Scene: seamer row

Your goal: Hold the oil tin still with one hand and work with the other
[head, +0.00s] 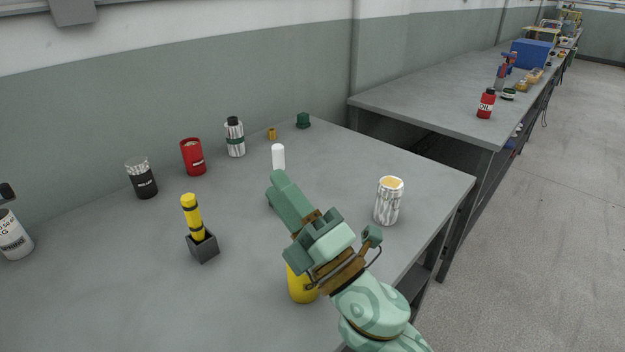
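My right gripper (278,190) reaches in from the lower right over the bench, pointing up-left. I cannot tell if its fingers are open or shut. A yellow container (302,288) shows below the hand, its upper part hidden. A white-topped item (278,156) shows just beyond the fingertips, its lower part hidden; I cannot tell if it is touched. A red bottle marked OIL (486,104) stands upright on the farther bench, away from the hand. No other oil label is readable, so I cannot tell which thing is the oil tin. My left gripper is out of view.
The near bench (110,290) also holds a silver can (388,201), a yellow tool in a dark block (203,246), a red can (193,157), a black-and-silver jar (142,178) and a white container (14,237). The bench's front left is clear.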

